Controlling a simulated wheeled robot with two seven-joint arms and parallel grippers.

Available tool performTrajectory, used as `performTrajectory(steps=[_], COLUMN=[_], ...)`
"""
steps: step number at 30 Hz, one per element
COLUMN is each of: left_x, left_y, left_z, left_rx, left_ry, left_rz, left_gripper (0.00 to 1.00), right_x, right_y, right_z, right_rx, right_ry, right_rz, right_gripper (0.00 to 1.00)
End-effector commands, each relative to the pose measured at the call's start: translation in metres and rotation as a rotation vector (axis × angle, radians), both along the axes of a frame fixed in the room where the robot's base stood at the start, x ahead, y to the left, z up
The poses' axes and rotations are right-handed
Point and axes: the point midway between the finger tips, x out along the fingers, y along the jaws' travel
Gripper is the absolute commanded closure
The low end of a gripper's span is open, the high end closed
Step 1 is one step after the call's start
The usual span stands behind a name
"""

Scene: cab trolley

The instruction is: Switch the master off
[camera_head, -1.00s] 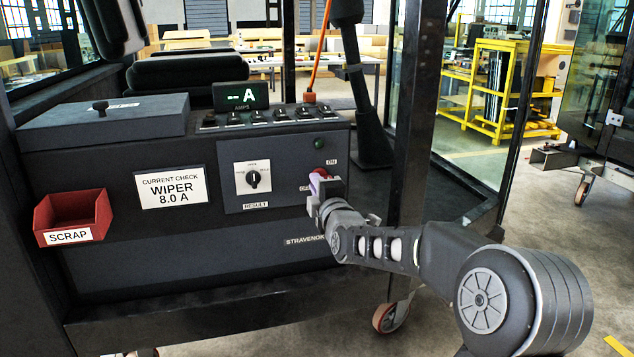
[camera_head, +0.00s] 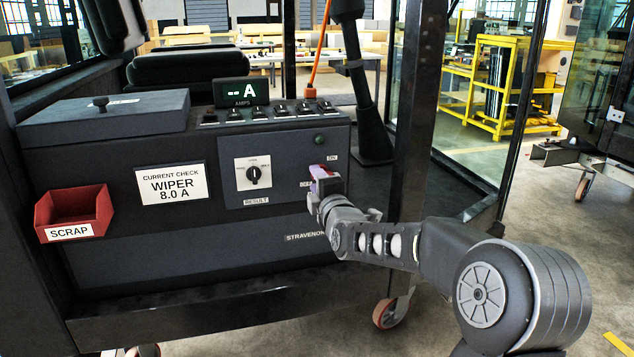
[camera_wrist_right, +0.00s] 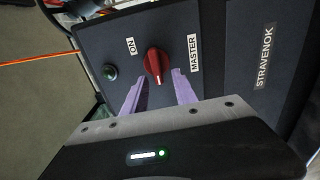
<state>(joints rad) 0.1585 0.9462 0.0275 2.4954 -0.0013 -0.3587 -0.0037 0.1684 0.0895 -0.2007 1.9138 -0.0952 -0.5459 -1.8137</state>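The red master knob (camera_wrist_right: 156,65) shows in the right wrist view on the dark panel, between an ON label (camera_wrist_right: 130,46) and a MASTER label (camera_wrist_right: 193,52). Its white mark is at its lower end in that view, turned away from ON. My right gripper (camera_head: 323,174) is at the knob in the head view and largely hides it. In the wrist view its two purple fingers (camera_wrist_right: 158,79) are apart, with the tips close below the knob; contact cannot be told. An OFF label (camera_head: 305,184) is partly covered in the head view. My left gripper is not in view.
A green lamp (camera_head: 319,139) above the knob looks dark. The amps display (camera_head: 241,91) reads "-- A". A result selector (camera_head: 253,174), a wiper card (camera_head: 172,185) and a red scrap bin (camera_head: 75,214) are to the left. A dark post (camera_head: 412,130) stands right of the panel.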

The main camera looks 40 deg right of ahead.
Motion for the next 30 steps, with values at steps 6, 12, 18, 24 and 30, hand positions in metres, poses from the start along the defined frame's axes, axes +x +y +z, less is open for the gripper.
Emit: performTrajectory(steps=[6, 12, 18, 24, 30], left_x=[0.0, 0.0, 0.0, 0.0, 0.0], left_y=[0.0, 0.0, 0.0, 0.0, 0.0], left_z=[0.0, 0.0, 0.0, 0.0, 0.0], left_rx=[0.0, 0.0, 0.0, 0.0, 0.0], left_ry=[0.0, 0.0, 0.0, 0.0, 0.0], left_rz=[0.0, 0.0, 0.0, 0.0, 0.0], left_gripper=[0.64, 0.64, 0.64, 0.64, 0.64], right_x=[-0.002, -0.022, -0.054, -0.073, -0.074], right_y=[0.0, 0.007, 0.018, 0.025, 0.026], right_z=[0.001, 0.001, 0.001, 0.0, 0.0], right_rx=[0.0, 0.0, 0.0, 0.001, 0.0], right_ry=[-0.002, -0.002, -0.002, 0.0, 0.0], right_rz=[-0.001, -0.001, -0.001, 0.0, 0.0], right_gripper=[0.66, 0.66, 0.66, 0.66, 0.66])
